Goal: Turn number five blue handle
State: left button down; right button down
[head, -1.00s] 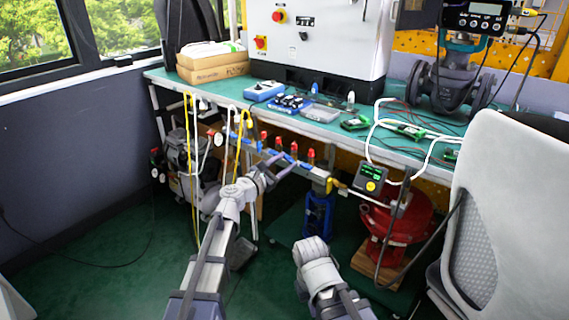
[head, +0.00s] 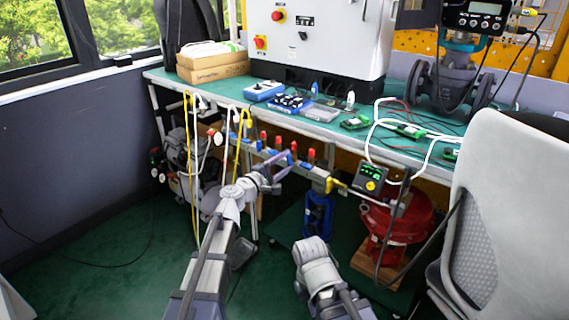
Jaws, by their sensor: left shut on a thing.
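A horizontal metal manifold (head: 320,174) runs under the front edge of the bench, with several red-topped valves and small blue handles along it. My left gripper (head: 287,158) is at the manifold's right half, shut on a blue handle beside a red-topped valve (head: 294,147). The fingers cover most of that handle, and its number cannot be read. Another blue handle (head: 305,165) shows just right of the fingers. My right arm is in the lower middle, away from the manifold; its gripper does not show.
The green bench (head: 345,137) stands above the manifold, with tools and cables on it. A yellow hose (head: 241,125) hangs to the left. A small gauge box (head: 371,178), a red valve body (head: 400,222) and a grey chair (head: 510,200) are at the right.

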pick_arm(q)
jog(key=shift+s+m, duration=0.1)
jog(key=shift+m, duration=1.6)
jog(key=c, duration=0.6)
grip_release()
jog(key=v, duration=0.7)
jog(key=shift+s+a, duration=0.25)
jog(key=shift+s, duration=0.05)
dwell(1.7)
